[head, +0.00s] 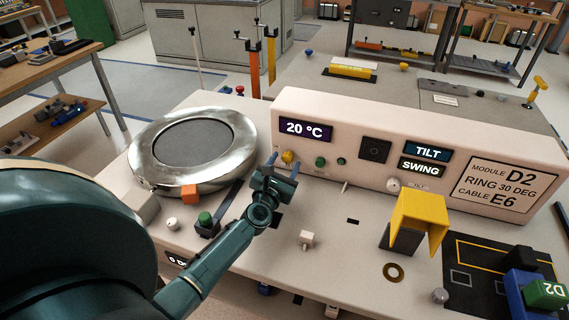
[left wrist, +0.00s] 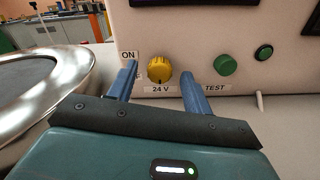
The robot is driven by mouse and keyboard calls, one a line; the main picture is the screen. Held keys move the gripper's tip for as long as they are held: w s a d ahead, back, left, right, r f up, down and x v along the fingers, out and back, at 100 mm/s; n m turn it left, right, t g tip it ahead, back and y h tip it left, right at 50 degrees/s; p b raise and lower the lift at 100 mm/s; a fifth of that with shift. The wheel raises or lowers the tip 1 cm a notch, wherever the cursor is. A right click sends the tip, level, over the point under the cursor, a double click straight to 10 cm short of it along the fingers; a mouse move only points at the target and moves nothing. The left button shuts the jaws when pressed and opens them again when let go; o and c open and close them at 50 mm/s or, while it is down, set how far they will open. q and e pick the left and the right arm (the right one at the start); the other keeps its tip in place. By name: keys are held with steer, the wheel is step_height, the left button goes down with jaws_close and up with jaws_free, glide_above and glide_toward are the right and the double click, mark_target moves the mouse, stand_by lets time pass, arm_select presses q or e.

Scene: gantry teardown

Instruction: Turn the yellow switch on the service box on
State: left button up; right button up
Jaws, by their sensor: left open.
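The service box (head: 350,135) is a long cream housing with small displays on its front. The yellow switch (head: 288,157) is a round ribbed knob near the left end of its front face. In the left wrist view the yellow switch (left wrist: 160,69) sits above a "24 V" label, with an "ON" label at its upper left. My left gripper (head: 285,165) is open, in front of the switch. In the left wrist view its blue fingers (left wrist: 160,82) stand on either side of the knob with gaps; whether they touch the panel cannot be told. My right gripper is not in view.
A green button (left wrist: 224,64) marked TEST sits right of the switch, with a smaller green button (left wrist: 264,52) beyond. A large metal ring (head: 150,165) stands left of the gripper. A yellow hood (head: 422,218) and a small white toggle (head: 306,238) stand on the bench top.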

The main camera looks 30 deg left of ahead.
arm_select(q)
steer(key=shift+w, duration=0.25)
steer(key=c, duration=1)
